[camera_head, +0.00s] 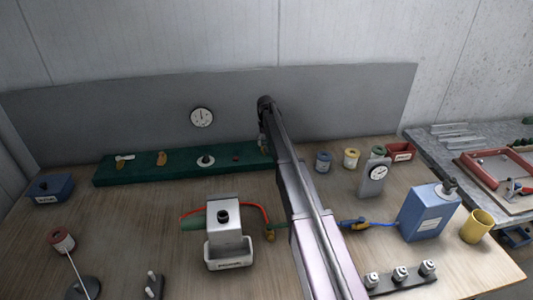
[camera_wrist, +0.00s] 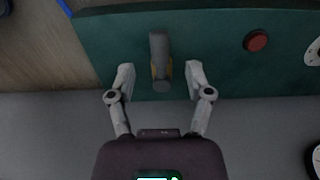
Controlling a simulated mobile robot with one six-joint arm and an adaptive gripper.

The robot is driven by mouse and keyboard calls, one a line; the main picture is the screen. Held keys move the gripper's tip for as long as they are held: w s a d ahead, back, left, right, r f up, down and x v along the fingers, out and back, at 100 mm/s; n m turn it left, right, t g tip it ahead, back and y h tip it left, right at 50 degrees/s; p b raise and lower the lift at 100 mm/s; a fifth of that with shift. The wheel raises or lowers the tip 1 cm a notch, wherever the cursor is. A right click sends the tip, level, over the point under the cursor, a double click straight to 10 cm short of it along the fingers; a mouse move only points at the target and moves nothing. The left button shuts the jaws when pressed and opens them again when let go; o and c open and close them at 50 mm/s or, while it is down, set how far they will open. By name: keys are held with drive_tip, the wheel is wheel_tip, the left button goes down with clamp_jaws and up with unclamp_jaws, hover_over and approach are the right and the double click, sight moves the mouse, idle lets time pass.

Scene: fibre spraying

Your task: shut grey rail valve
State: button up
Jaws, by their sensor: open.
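The grey rail valve shows in the wrist view as a grey handle (camera_wrist: 158,47) over a small yellowish body (camera_wrist: 154,71) on the dark green rail (camera_wrist: 215,45). The handle points across the rail's length. My gripper (camera_wrist: 159,78) is open, with one finger on each side of the handle and a gap on both sides. Height between fingertips and handle is hard to judge. In the head view my arm covers the right end of the green rail (camera_head: 138,173), and this valve is hidden there.
A red button (camera_wrist: 256,40) and a white dial (camera_wrist: 314,53) sit on the rail beside the valve. The grey back panel (camera_head: 330,105) stands close behind the rail. A grey sprayer unit (camera_head: 224,218) and a blue canister (camera_head: 428,212) stand on the bench's front part.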

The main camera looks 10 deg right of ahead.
sight(266, 150)
drive_tip(key=shift+f+b, duration=1.55)
drive_tip(key=shift+f, duration=0.3)
clamp_jaws()
